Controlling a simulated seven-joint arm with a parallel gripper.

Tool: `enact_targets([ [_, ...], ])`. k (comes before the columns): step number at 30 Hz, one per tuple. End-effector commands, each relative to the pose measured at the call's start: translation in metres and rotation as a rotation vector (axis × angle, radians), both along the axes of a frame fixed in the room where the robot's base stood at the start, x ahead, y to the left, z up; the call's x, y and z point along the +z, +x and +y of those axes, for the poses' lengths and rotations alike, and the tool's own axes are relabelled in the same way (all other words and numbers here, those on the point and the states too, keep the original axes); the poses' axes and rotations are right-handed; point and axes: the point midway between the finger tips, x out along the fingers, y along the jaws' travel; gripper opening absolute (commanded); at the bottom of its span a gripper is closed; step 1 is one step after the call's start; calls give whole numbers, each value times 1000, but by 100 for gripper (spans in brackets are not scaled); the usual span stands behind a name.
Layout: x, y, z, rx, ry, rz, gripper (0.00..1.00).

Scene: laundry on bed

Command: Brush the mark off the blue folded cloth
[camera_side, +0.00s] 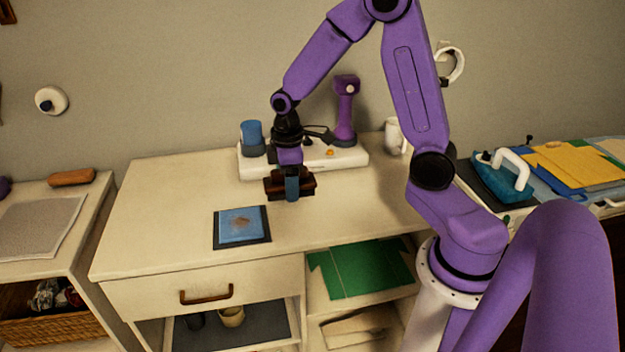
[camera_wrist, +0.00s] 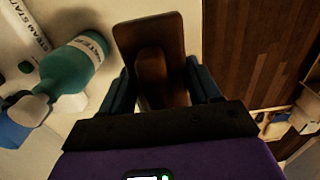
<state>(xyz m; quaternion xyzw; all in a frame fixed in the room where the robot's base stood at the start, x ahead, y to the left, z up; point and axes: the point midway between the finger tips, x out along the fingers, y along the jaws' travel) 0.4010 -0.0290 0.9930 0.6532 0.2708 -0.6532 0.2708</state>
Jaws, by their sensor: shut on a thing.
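The blue folded cloth (camera_side: 233,233) lies flat on a dark mat (camera_side: 264,240) near the front of the white dresser top. A brownish mark (camera_side: 241,223) shows around the middle of the cloth. My gripper (camera_side: 291,186) is shut on a brown wooden brush (camera_side: 274,188), held behind and to the right of the cloth, apart from it. In the wrist view, the brush (camera_wrist: 150,35) sits between the two blue fingers of my gripper (camera_wrist: 163,88). The brush's underside is hidden. The cloth is not in the wrist view.
A white mug (camera_side: 393,135) is at the back right. The dresser top (camera_side: 160,210) left of the cloth is clear.

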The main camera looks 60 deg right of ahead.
Motion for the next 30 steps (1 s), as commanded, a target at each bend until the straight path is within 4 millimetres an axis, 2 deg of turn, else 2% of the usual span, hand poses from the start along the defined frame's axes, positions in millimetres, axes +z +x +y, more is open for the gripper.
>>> enact_targets([
  [1,-1,14,14,6,0,-1,38],
  [6,-3,48,56,5,-1,1,38],
  [13,-5,74,94,2,1,-1,38],
  [20,-9,79,102,0,0,0,38],
  [30,-36,78,101,0,-1,3,38],
])
